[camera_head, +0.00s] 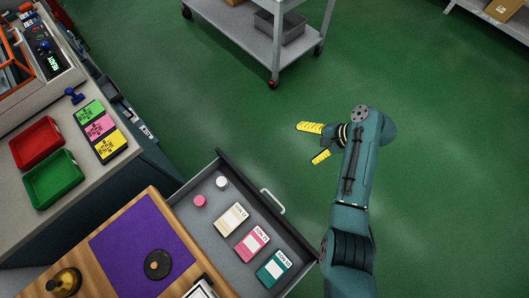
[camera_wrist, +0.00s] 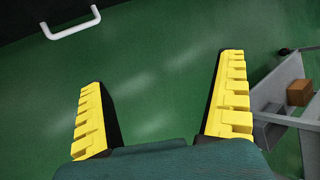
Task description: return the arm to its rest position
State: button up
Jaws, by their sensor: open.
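My gripper (camera_head: 310,142) has yellow ridged fingers and is open and empty. It hangs over the bare green floor, to the right of the open drawer and apart from it. My teal arm rises from the lower right of the head view and bends at the top, with the fingers pointing left. In the wrist view my gripper (camera_wrist: 160,105) shows its two fingers wide apart with only floor between them.
The open drawer (camera_head: 298,240) has a white handle (camera_head: 272,202), also in the wrist view (camera_wrist: 71,25). It holds labelled boxes and two small round items. A grey cart (camera_head: 262,48) stands at the back. A bench (camera_head: 110,165) with red and green trays is at left. Floor around the gripper is clear.

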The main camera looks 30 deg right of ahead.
jog(key=s+a+f+m+y+b, duration=0.3)
jog(key=s+f+m+y+b, duration=0.4)
jog(key=s+f, duration=0.75)
jog(key=w+b+x, duration=0.1)
jog(key=b+x, duration=0.4)
jog(key=x, duration=0.4)
jog(key=shift+w+f+t+h, duration=0.2)
jog(key=shift+f+t+h, duration=0.1)
jog(key=shift+f, duration=0.1)
jog(key=shift+d, duration=0.1)
jog(key=p+v, duration=0.4)
jog(key=v, duration=0.6)
jog(key=shift+p, duration=0.35)
